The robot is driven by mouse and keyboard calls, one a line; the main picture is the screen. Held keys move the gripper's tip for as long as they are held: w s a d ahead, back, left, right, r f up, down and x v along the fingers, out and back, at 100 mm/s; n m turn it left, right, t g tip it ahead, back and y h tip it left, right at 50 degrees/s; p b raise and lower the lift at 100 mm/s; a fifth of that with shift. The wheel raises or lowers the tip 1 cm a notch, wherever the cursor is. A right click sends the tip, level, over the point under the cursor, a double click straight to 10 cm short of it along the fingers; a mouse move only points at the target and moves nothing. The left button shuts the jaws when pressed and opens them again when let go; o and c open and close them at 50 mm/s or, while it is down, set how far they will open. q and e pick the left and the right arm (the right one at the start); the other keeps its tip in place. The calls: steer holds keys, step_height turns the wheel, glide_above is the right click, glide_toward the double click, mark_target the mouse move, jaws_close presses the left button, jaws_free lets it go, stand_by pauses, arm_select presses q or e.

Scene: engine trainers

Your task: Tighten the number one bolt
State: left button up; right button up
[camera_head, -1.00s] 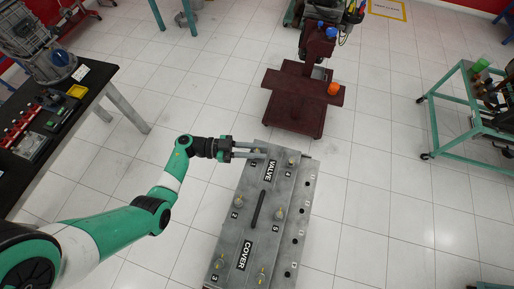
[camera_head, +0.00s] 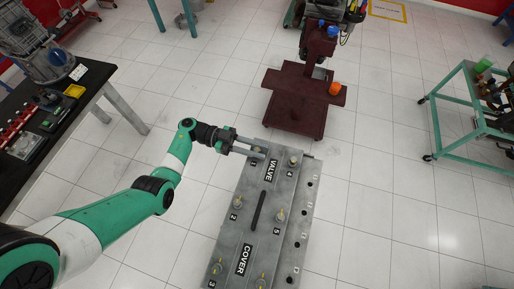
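The grey valve cover (camera_head: 262,175) lies on the engine block in the middle, with several bolts and numbers on its top. The number one bolt (camera_head: 257,152) is at its upper left corner, beside the small label 1. My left gripper (camera_head: 257,152) reaches in from the left at that bolt, its two long grey fingers apart with the bolt at their tips. I cannot tell whether the fingers touch or grip the bolt. The bolt is partly hidden by the fingers. My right gripper is not in view.
A dark red stand (camera_head: 297,105) is behind the engine. A black-topped table (camera_head: 85,98) with parts is at the left, and a green-framed cart (camera_head: 440,97) at the right. A black handle (camera_head: 258,211) rises from the cover's middle. The floor right of the engine is clear.

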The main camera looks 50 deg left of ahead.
arm_select(q)
steer(key=o, duration=0.3)
steer(key=shift+o, duration=0.2)
steer(key=b+v, duration=0.3)
steer(key=v, duration=0.8)
steer(key=shift+s+a, duration=0.15)
steer(key=shift+a, duration=0.15)
